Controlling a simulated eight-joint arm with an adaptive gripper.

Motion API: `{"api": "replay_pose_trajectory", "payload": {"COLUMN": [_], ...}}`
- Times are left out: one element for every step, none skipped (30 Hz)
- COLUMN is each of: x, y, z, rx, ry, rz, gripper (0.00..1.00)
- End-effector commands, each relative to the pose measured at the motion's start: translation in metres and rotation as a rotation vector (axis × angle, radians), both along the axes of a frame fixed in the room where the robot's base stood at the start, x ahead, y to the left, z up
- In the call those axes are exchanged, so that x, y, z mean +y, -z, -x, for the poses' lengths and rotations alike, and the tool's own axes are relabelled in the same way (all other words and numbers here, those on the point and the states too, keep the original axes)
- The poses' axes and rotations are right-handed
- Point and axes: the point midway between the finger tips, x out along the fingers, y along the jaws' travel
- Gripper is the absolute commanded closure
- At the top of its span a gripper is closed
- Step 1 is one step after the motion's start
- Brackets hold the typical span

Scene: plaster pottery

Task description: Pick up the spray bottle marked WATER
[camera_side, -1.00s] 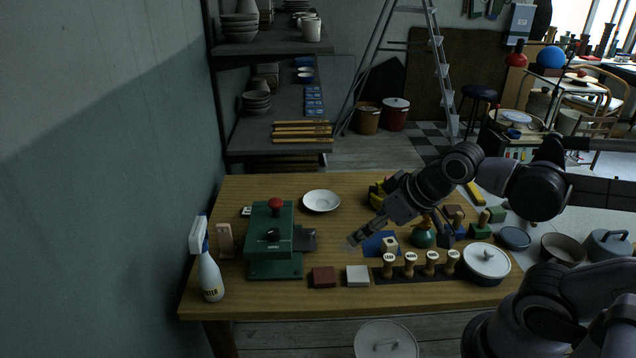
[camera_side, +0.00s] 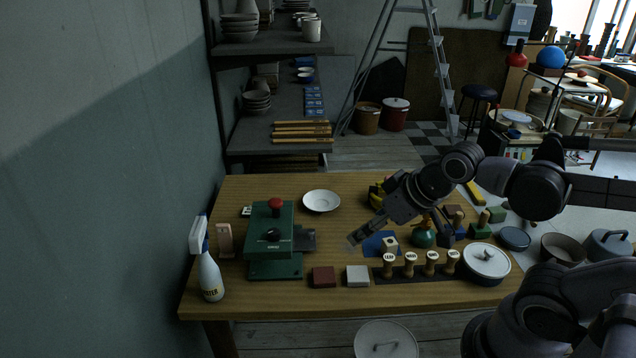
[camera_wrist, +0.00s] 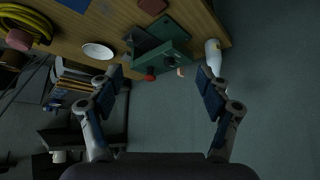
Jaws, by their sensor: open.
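The white spray bottle (camera_side: 210,275) with a WATER label stands upright at the table's front left corner in the side view, its trigger head near the wall. In the wrist view the bottle (camera_wrist: 213,56) shows at the upper right, near the tip of the right finger in the picture but farther off. My gripper (camera_side: 355,243) is open and empty above the middle of the table, well to the right of the bottle in the side view. In the wrist view both fingers of my gripper (camera_wrist: 165,88) are spread wide with nothing between them.
A green press (camera_side: 274,262) with a red knob stands between my gripper and the bottle. Red and white blocks (camera_side: 324,277) and a row of stamps (camera_side: 410,266) lie along the front. A white plate (camera_side: 321,201) lies behind. The wall (camera_side: 110,200) is close on the left.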

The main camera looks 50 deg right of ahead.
Motion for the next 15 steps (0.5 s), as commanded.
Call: {"api": "replay_pose_trajectory", "payload": {"x": [0.0000,0.0000,0.0000,0.0000,0.0000,0.0000,0.0000,0.0000,0.0000,0.0000,0.0001,0.0004,0.0009,0.0017,0.0031], "y": [0.0000,0.0000,0.0000,0.0000,0.0000,0.0000,0.0000,0.0000,0.0000,0.0000,-0.0001,-0.0011,-0.0023,-0.0042,-0.0080], "z": [0.0000,0.0000,0.0000,0.0000,0.0000,0.0000,0.0000,0.0000,0.0000,0.0000,-0.0002,-0.0010,-0.0022,-0.0040,-0.0078], "rx": [0.000,0.000,0.000,0.000,0.000,0.000,0.000,0.000,0.000,0.000,0.000,0.002,0.004,0.007,0.013], "ry": [0.000,0.000,0.000,0.000,0.000,0.000,0.000,0.000,0.000,0.000,-0.001,-0.007,-0.015,-0.027,-0.052], "rz": [0.000,0.000,0.000,0.000,0.000,0.000,0.000,0.000,0.000,0.000,0.001,0.005,0.010,0.018,0.035], "gripper": [0.41,0.48,0.48,0.48,0.48,0.48,0.48,0.48,0.48,0.48,0.48,0.48,0.48,0.48,0.48]}}
